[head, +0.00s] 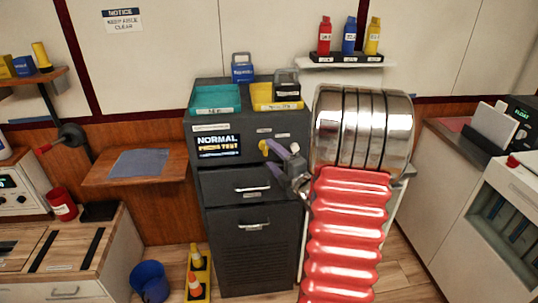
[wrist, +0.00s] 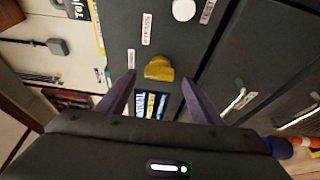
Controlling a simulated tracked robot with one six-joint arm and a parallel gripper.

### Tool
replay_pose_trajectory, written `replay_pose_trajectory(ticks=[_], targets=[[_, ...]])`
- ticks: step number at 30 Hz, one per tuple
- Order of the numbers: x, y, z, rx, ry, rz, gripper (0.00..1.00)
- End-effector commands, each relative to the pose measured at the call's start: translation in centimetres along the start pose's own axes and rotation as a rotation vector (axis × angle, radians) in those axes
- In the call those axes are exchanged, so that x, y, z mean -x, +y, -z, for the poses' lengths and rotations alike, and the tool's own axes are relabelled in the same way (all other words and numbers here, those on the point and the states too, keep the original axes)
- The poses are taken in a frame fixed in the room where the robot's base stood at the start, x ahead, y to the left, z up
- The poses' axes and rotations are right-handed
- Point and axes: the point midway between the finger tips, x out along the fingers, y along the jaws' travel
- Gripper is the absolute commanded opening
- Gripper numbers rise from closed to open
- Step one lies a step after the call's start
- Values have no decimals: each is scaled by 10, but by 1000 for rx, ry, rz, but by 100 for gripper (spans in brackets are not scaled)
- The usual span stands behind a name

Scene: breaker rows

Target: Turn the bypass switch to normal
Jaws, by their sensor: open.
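The dark cabinet (head: 255,215) stands in the middle of the head view. Its front has a lit display (head: 218,146) reading NORMAL, with a smaller yellow line below. A yellow knob (head: 263,147), which looks like the bypass switch, sits right of the display. In the wrist view the knob (wrist: 158,69) shows between and just beyond the fingertips of my gripper (wrist: 159,80). My gripper (head: 271,156) is open, with purple fingers, and holds nothing. No clear contact with the knob shows. The labels beside it are too small or angled to read.
A white round button (wrist: 184,10) is on the same panel. A teal tray (head: 215,99) and a yellow tray (head: 275,97) sit on the cabinet top. Drawer handles (head: 252,188) stick out below. A wall shelf (head: 345,65) holds red, blue and yellow bottles.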

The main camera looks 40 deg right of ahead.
Motion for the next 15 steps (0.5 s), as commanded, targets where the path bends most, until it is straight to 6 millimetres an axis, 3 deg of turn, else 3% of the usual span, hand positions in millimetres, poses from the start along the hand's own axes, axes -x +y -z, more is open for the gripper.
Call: replay_pose_trajectory(ticks=[15], targets=[[87,-1,0,0,-2,3,59]])
